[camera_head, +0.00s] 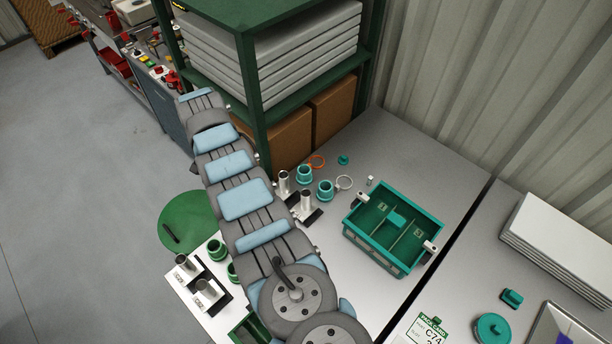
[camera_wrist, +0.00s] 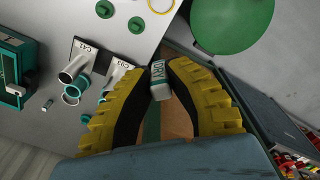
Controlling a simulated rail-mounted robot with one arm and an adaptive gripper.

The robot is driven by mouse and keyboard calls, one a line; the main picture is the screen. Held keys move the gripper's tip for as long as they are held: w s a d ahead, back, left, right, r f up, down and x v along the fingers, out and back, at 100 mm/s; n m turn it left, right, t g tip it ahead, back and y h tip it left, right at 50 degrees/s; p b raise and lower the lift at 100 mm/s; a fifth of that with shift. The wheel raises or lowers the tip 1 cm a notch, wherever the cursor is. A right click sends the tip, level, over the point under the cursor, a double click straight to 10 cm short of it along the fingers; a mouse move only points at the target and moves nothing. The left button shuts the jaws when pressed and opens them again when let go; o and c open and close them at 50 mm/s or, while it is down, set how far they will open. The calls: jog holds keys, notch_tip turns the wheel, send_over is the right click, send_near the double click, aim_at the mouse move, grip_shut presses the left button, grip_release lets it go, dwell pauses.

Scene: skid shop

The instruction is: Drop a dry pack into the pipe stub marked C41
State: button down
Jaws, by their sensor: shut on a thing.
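My gripper (camera_wrist: 158,88) has yellow and black fingers and is shut on a small white dry pack (camera_wrist: 157,80) lettered "DRY". The pack shows between the fingertips. The pipe stub marked C41 (camera_wrist: 76,68) is a silver tube on a dark and white base, left of my gripper in the wrist view. A second stub with another label (camera_wrist: 113,84) stands between it and my gripper. The pack is apart from both. In the head view, the C41 stub appears to be the nearer-to-bin tube (camera_head: 306,201). My arm hides the gripper and pack there.
A teal divided bin (camera_head: 384,257) stands right of the stubs. Teal collars (camera_head: 325,191) and a white ring (camera_head: 344,183) lie near them. A green rack (camera_head: 250,90) with brown boxes (camera_head: 333,110) rises behind. More stubs (camera_head: 185,262) stand left of my arm.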

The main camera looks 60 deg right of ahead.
jog(key=shift+d, duration=0.25)
jog(key=shift+s+d+f, duration=0.15)
jog(key=shift+s+d, duration=0.05)
jog(key=shift+d, duration=0.05)
jog(key=shift+s+d+f+m, duration=0.15)
jog(key=shift+s+d+m, duration=0.25)
jog(key=shift+s+d, duration=0.05)
jog(key=shift+m, duration=0.6)
jog(key=s+d, duration=0.1)
jog(key=s+d+f+p, duration=0.1)
jog(key=d, duration=0.1)
jog(key=shift+s+f, duration=0.15)
jog(key=shift+s, duration=0.25)
jog(key=shift+s+d+f, duration=0.15)
jog(key=shift+s, duration=0.2)
dwell(0.3)
jog(key=shift+d, duration=0.15)
